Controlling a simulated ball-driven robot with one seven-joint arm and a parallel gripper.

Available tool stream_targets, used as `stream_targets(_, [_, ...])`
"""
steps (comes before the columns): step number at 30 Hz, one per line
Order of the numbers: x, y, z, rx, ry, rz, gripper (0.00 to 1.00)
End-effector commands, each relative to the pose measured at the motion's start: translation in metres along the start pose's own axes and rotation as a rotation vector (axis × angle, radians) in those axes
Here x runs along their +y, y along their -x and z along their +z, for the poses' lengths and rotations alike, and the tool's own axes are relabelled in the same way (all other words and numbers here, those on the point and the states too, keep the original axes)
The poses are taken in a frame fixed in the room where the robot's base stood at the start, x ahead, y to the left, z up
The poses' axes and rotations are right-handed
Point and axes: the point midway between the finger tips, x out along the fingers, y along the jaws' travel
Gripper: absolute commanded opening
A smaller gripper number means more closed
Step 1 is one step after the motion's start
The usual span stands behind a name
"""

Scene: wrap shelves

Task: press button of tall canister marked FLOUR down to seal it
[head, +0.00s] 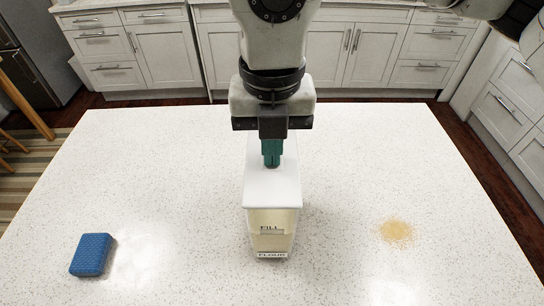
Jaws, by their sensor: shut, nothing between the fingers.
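The tall canister (272,230) stands upright on the counter in the middle of the head view. It has clear walls, pale contents, a FILL mark and a FLOUR label (272,255) low on its front. Its white lid (271,192) sits on top. My gripper (271,162) is over the lid, pointing down, with its green fingers shut and nothing between them. The fingertips appear at or just above the middle of the lid; I cannot tell whether they touch. The button is hidden behind the fingers.
A blue sponge (91,254) lies on the speckled white counter (170,200) at the left. A small patch of tan powder (396,230) is spilled at the right. The counter around the canister is clear. White cabinets (375,50) stand beyond the counter's far edge.

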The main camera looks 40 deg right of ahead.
Motion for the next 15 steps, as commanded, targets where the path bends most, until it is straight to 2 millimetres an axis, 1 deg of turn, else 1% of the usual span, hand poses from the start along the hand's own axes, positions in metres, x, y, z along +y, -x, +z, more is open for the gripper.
stream_targets(1, [0.000,-0.002,0.000,0.001,0.000,-0.001,0.00])
stream_targets(5, [0.000,0.003,0.000,0.001,0.000,-0.001,0.00])
stream_targets(15, [0.000,0.029,0.000,0.000,-0.001,0.000,0.00])
